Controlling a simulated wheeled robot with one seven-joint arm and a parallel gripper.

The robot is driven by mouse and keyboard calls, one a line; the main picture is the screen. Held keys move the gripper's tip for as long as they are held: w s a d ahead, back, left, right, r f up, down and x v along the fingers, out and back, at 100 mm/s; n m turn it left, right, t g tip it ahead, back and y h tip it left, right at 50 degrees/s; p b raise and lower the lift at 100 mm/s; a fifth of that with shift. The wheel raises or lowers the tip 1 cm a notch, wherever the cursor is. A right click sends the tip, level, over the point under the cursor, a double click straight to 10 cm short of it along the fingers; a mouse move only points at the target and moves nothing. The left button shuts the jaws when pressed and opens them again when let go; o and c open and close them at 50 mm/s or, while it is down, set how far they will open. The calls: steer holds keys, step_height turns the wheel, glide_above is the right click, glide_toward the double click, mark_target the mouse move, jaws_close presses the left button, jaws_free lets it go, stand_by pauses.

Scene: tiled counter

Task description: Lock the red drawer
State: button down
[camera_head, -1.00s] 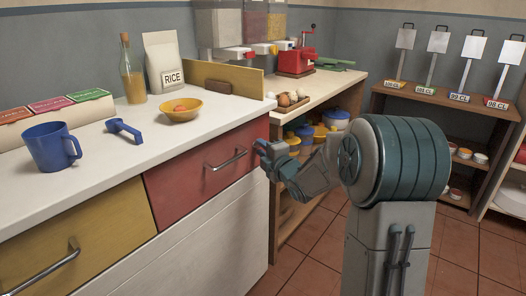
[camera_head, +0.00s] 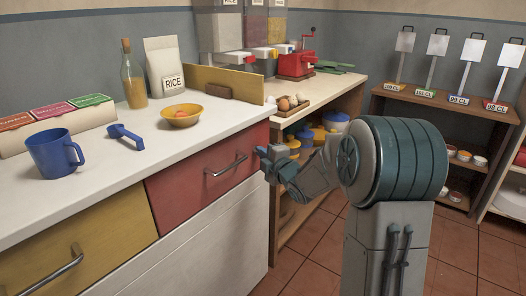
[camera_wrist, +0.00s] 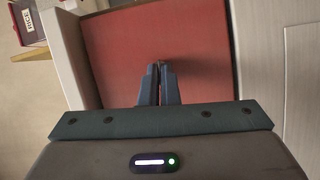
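The red drawer (camera_head: 207,180) is in the counter front, right of the yellow drawer, and looks closed flush. My gripper (camera_head: 260,151) is at the right end of the red drawer in the head view. In the wrist view my gripper's fingers (camera_wrist: 158,70) are close together in front of the red panel (camera_wrist: 150,40), with only a narrow gap. A small dark brownish spot shows at the fingertips; I cannot tell what it is. No lock or key is clearly visible.
The yellow drawer (camera_head: 80,240) is at the left. On the white counter (camera_head: 110,185) stand a blue mug (camera_head: 54,153), a blue scoop (camera_head: 126,136), a yellow bowl (camera_head: 181,115) and a bottle (camera_head: 133,80). A wooden shelf unit (camera_head: 318,135) stands to the right.

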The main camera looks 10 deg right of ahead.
steer(key=m+g+y+p, duration=0.1)
steer(key=m+p, duration=0.3)
steer(key=p, duration=0.5)
steer(key=m+g+y+p, duration=0.1)
steer(key=m+g+p, duration=0.2)
steer(key=p, duration=0.7)
steer(key=r+m+g+y+p, duration=0.1)
steer(key=m+p, duration=0.4)
steer(key=p, duration=0.5)
steer(key=shift+w+d+g, duration=0.3)
steer(key=shift+d+g, duration=0.05)
steer(key=shift+g, duration=0.25)
steer(key=shift+y, duration=0.3)
steer(key=c, duration=1.7)
jaws_free()
steer(key=shift+f, duration=0.1)
steer(key=v, duration=1.3)
steer(key=shift+s+d+r, duration=0.2)
steer(key=shift+s+r, duration=0.05)
steer(key=shift+r, duration=0.05)
